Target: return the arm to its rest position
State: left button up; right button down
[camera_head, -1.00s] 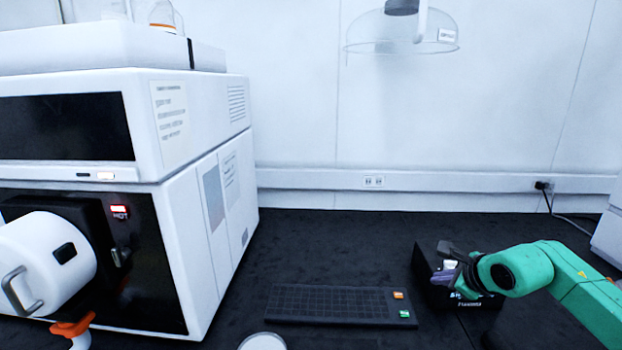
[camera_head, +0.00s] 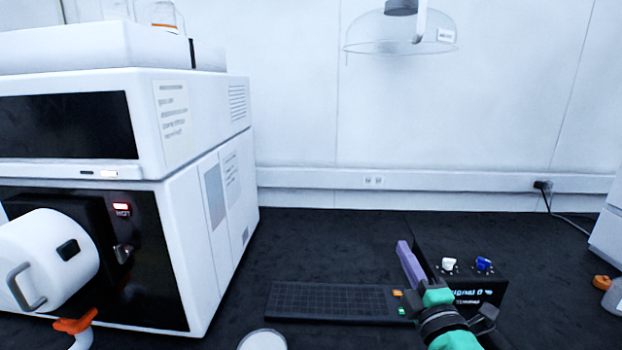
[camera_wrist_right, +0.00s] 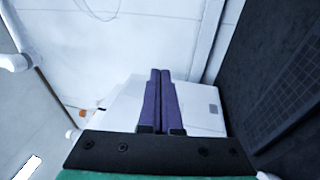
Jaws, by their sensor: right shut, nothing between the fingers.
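My right arm, green with dark joints, comes in from the bottom edge in the head view. My right gripper (camera_head: 402,243) has purple fingers that are shut and empty. It points up and away, beside the left side of a black box (camera_head: 470,293), and partly hides it. In the right wrist view the two purple fingers (camera_wrist_right: 160,75) lie side by side with nothing between them. I cannot tell whether the gripper touches the box. My left gripper is not in view.
A large white instrument (camera_head: 215,220) with a lit HOT label stands at the left. A dark keypad (camera_head: 325,302) lies left of my right arm. The black box carries a white knob (camera_head: 449,263) and a blue one (camera_head: 484,264). The dark bench behind the keypad is clear.

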jog(key=s+d+f+m+g+h, duration=0.35)
jog(key=f+m, duration=0.25)
jog(key=f, duration=0.3)
jog(key=s+d+f+m+g+h, duration=0.2)
jog(key=s+d+f+m+g, duration=0.4)
jog(key=f, duration=0.4)
jog(key=s+a+f+m+g+y, duration=0.2)
jog(key=s+f+m+g, duration=0.1)
jog(key=s+f, duration=0.3)
jog(key=s+a+f+m+g+y, duration=0.25)
jog(key=s+f+g, duration=0.2)
jog(key=s, duration=0.35)
notch_tip(320, 180, down, 22)
jog(key=s+h, duration=0.1)
jog(key=s, duration=0.1)
jog(key=s+d+f+g, duration=0.2)
jog(key=s+d+f, duration=0.1)
jog(key=s+f, duration=1.3)
jog(key=shift+s+f+n, duration=0.3)
jog(key=shift+s+n, duration=0.15)
jog(key=shift+s, duration=0.25)
